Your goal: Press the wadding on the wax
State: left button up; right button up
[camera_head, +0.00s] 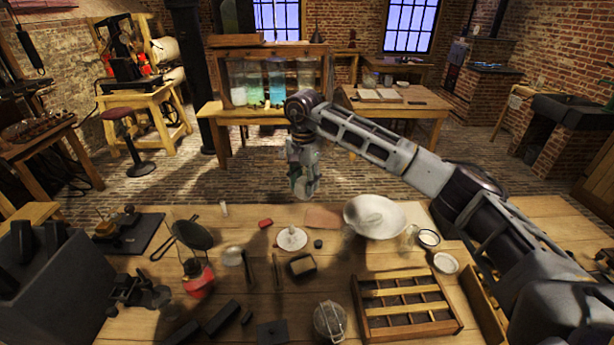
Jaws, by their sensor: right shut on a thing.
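My right gripper (305,184) hangs fingers down beyond the far edge of the workbench, left of the white bowl. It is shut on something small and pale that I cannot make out. A large white bowl (390,216) at the bench's far side has a pale lump (371,222) in it, possibly wadding. A small white dish (291,239) with something small on it stands left of the bowl. I cannot tell for sure which thing is the wax. My left gripper is not in view.
The wooden bench (250,310) is crowded. A compartmented wooden tray (407,304) lies at front right, a red-based lamp (199,279) at left, and a glass jar (329,321) at the front. Jars of coloured liquid (276,82) stand on a table behind.

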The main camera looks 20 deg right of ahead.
notch_tip(320, 180, down, 26)
jog(key=s+a+m+b, duration=0.1)
jog(key=m+b, duration=0.1)
jog(key=m, duration=2.2)
jog(key=shift+s+r+m+b, duration=0.15)
jog(key=shift+s+m+b, duration=0.15)
jog(key=shift+b, duration=0.1)
jog(key=shift+a, duration=0.1)
jog(key=shift+f+b, duration=2.1)
jog(key=shift+f, duration=0.9)
jog(key=shift+f+b, duration=0.3)
jog(key=shift+f, duration=0.2)
jog(key=shift+f, duration=0.1)
dwell(0.3)
